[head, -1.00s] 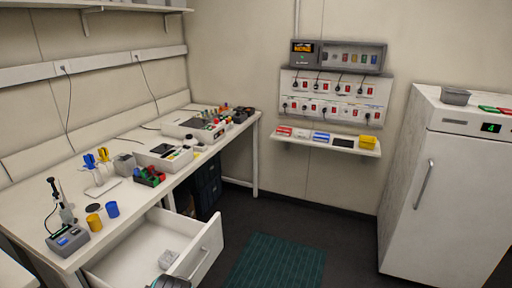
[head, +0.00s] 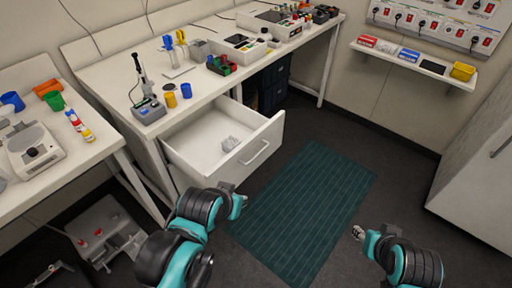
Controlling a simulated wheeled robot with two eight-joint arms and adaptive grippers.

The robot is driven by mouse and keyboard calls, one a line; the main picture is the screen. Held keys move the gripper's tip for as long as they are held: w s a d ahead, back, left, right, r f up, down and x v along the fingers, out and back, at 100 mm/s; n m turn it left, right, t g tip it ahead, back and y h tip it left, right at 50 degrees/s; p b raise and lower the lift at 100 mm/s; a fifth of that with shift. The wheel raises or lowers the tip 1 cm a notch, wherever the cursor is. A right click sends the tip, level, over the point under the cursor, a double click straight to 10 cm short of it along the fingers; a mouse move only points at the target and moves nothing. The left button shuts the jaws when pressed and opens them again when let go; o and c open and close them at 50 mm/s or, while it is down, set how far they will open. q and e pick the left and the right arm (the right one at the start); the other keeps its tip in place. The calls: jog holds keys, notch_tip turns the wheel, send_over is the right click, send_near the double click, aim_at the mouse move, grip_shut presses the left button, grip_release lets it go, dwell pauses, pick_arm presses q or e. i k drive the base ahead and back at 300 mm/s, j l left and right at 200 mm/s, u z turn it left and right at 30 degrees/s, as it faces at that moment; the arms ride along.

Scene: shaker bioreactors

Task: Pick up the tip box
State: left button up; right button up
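A small pale translucent box (head: 230,144), which may be the tip box, lies in the open white drawer (head: 190,150) under the bench. It is too small to make out clearly. My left gripper (head: 240,203) is low in front of the drawer, apart from the box; its fingers are mostly hidden by the arm. My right gripper (head: 358,232) is at the lower right over the floor, far from the drawer, and its fingers are too small to read.
The bench (head: 110,75) carries a pipette stand, blue and yellow cups and several devices. A wall shelf (head: 415,65) at the upper right holds small boxes and a yellow bin. A second table (head: 80,150) stands at left. The green mat (head: 310,210) is clear.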

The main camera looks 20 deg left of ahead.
aim_at(226, 148)
jog(key=j+z, duration=0.35)
jog(key=j, duration=0.7)
jog(key=j+z, duration=0.35)
jog(key=j, duration=0.7)
